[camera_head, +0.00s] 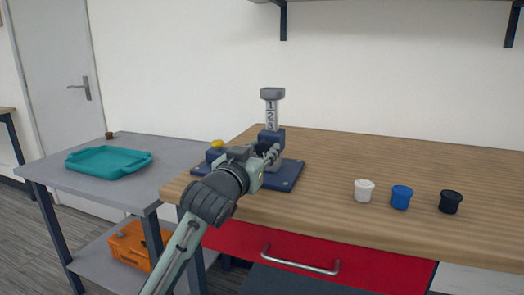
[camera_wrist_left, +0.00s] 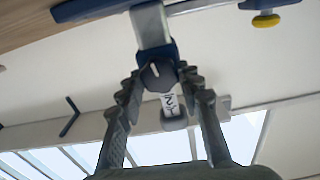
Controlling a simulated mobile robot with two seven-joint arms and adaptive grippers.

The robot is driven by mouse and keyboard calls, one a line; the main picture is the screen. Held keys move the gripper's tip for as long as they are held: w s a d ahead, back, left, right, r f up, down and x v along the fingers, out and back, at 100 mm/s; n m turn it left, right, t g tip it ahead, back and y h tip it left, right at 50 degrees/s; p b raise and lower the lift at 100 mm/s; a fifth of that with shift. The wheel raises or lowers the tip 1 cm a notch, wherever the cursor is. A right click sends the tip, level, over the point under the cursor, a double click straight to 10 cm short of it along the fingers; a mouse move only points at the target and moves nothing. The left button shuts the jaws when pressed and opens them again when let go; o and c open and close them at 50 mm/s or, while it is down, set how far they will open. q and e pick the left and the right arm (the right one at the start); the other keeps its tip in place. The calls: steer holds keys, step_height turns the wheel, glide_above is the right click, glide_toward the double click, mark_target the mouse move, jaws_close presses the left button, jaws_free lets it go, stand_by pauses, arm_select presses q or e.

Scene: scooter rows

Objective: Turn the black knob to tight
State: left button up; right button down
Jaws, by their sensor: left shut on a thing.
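The black knob (camera_wrist_left: 157,75), round with a white pointer line, shows in the left wrist view between the two fingers of my left gripper (camera_wrist_left: 160,82). The fingers are shut on its sides. In the head view my left gripper (camera_head: 271,153) reaches to the front of the clamp stand and hides the knob. The stand has a pale post marked 1, 2, 3 (camera_head: 271,112) with a grey cap, a navy collar (camera_head: 276,136) and a navy base plate (camera_head: 288,178). I cannot read a tight mark. My right gripper is not in view.
A yellow knob (camera_head: 217,144) sits on a navy block left of the post. A white cup (camera_head: 363,190), a blue cup (camera_head: 401,197) and a black cup (camera_head: 450,202) stand to the right on the wooden bench (camera_head: 400,160). A teal tray (camera_head: 108,161) lies on the grey side table.

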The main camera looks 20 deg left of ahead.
arm_select(q)
steer(key=shift+c, duration=1.1)
